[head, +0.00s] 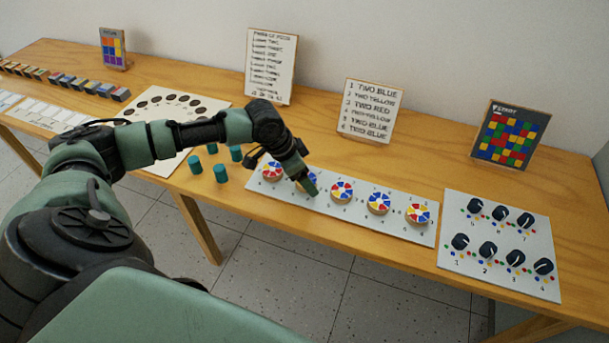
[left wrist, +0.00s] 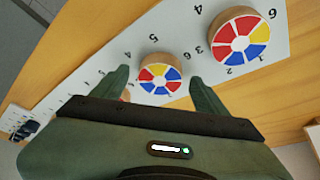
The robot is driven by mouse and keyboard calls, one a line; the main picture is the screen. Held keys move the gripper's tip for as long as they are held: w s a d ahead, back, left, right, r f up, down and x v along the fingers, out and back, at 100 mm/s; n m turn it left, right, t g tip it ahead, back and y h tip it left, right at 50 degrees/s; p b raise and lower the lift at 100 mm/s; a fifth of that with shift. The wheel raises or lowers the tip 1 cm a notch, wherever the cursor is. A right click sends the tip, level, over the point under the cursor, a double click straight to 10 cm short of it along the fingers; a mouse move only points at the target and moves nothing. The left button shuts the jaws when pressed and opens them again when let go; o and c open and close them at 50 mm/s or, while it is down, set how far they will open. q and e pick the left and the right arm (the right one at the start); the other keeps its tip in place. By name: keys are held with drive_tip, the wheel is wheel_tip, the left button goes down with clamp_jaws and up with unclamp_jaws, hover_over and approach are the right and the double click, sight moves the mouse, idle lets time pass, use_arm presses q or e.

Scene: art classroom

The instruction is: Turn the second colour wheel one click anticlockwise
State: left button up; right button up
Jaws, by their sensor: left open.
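A pale board (head: 322,211) holds a row of several colour wheels with red, yellow, blue and white sectors. The second wheel from the left (head: 300,183) is mostly hidden behind my left gripper (head: 309,187) in the head view. In the left wrist view the second wheel (left wrist: 160,78) shows between the tips of my left gripper (left wrist: 159,76), which is open, one finger to each side. I cannot tell whether the fingers touch it. The first wheel (head: 272,171) is beside it and looks larger in the left wrist view (left wrist: 238,38). My right gripper is out of view.
The third wheel (head: 342,190) is close on the right. Teal cylinders (head: 221,173) stand left of the board. A dial board (head: 500,241) lies at the right. A card reading "TWO BLUE" and other lines (head: 369,109) and a colour-grid card (head: 509,134) stand behind.

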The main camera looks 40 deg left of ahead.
use_arm(q)
drive_tip(key=shift+f, duration=0.1)
drive_tip(key=c, duration=1.3)
drive_tip(key=shift+c, duration=0.4)
drive_tip(key=shift+d+p, duration=0.1)
drive_tip(key=shift+p, duration=0.5)
drive_tip(key=n+y+p, duration=0.1)
drive_tip(key=n+p, duration=0.2)
drive_tip(key=p, duration=0.1)
drive_tip(key=n+y+p, duration=0.1)
drive_tip(key=n+p, duration=0.2)
drive_tip(key=p, duration=0.1)
drive_tip(key=n+y+p, duration=0.1)
drive_tip(key=n+p, duration=0.2)
drive_tip(key=p, duration=0.1)
drive_tip(key=shift+d+r+p, duration=0.25)
drive_tip(key=shift+p, duration=0.1)
drive_tip(key=shift+f+n+y+p, duration=0.2)
drive_tip(key=shift+n+y+p, duration=0.5)
drive_tip(key=shift+n+p, duration=0.5)
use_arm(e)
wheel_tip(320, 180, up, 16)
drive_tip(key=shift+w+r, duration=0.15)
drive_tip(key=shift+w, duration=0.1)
use_arm(q)
drive_tip(key=o, duration=1.4)
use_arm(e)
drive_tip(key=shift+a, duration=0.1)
